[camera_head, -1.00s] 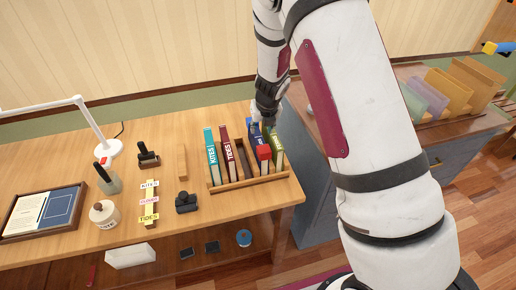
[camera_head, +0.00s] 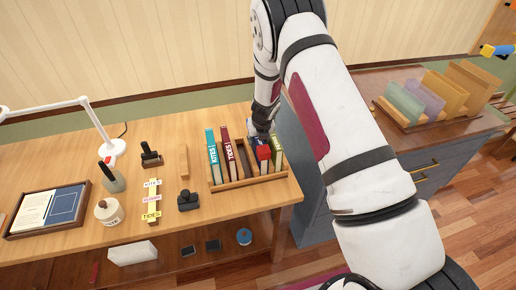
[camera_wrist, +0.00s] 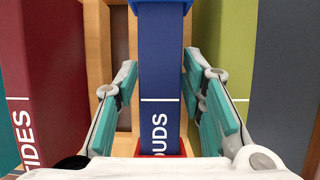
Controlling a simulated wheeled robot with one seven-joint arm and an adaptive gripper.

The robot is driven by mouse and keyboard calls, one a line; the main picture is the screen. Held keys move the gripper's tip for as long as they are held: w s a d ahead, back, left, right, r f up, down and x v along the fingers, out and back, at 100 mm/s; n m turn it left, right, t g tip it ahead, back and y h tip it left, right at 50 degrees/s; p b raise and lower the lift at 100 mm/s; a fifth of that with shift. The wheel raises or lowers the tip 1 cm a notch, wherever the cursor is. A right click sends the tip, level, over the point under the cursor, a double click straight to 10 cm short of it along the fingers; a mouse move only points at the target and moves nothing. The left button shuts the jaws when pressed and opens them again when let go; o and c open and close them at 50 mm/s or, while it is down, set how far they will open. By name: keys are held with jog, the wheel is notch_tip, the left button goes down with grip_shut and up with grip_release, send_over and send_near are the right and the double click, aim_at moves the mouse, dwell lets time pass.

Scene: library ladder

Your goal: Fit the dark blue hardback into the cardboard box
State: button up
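The dark blue hardback (camera_wrist: 160,85) stands upright in the wrist view, its spine lettering partly showing as "OUDS". My gripper (camera_wrist: 161,72) is open around it, one teal pad on each side, with narrow gaps to the spine. A red edge (camera_wrist: 184,146) shows at the bottom of the spine. In the head view my gripper (camera_head: 259,130) is low over the book rack (camera_head: 250,181) and hides much of the blue book. A red piece (camera_head: 263,152) shows just in front. I cannot identify a cardboard box for certain.
A teal book (camera_head: 213,157) and a maroon "TIDES" book (camera_head: 227,152) stand left in the rack, a green book (camera_head: 277,155) right. A cabinet (camera_head: 430,165) adjoins at right.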

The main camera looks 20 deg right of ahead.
grip_shut()
jog(key=shift+w, duration=0.1)
jog(key=shift+r, duration=0.1)
